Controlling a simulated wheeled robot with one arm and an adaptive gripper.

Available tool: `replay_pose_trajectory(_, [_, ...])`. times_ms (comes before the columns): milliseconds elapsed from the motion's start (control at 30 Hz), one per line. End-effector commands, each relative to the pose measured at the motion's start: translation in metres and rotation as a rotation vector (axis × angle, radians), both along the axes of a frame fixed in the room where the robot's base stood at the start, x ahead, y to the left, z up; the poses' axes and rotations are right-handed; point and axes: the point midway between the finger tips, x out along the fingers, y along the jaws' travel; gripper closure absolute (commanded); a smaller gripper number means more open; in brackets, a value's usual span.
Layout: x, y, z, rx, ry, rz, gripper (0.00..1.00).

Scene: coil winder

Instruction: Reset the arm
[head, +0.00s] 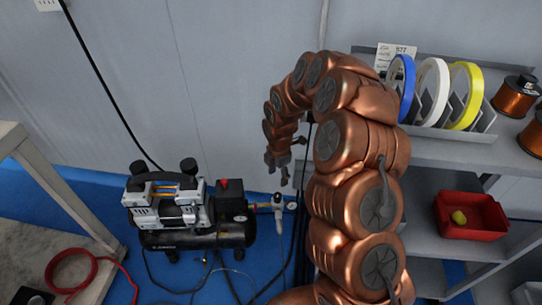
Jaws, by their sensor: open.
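My gripper (278,168) shows in the head view at the end of my copper-coloured arm (355,190). The arm rises from the lower edge, bends over at the top and hangs its end down to the left. The gripper points downward and is open, with nothing seen between its fingers. It hangs in front of the wall, up and to the right of the air compressor, and appears apart from it.
A compressor (185,225) stands on the blue floor. A grey shelf (455,150) on the right holds a rack with blue (402,85), white (432,92) and yellow (466,95) rolls, copper wire spools (515,97) and, lower, a red bin (470,218). A table (60,190) stands left.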

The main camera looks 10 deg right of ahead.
Motion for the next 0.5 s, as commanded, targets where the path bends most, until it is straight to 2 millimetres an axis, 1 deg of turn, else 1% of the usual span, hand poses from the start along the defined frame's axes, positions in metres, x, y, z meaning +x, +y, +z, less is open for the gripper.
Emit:
replay_pose_trajectory(167, [0.000,0.000,0.001,0.000,0.000,-0.001,0.42])
replay_pose_trajectory(267, [-0.003,0.002,0.012,0.003,0.000,-0.020,0.42])
replay_pose_trajectory(367, [-0.010,0.006,0.038,0.009,0.004,-0.067,0.42])
replay_pose_trajectory(467, [-0.022,0.011,0.075,0.016,0.008,-0.147,0.42])
replay_pose_trajectory(500, [-0.027,0.012,0.092,0.019,0.008,-0.184,0.42])
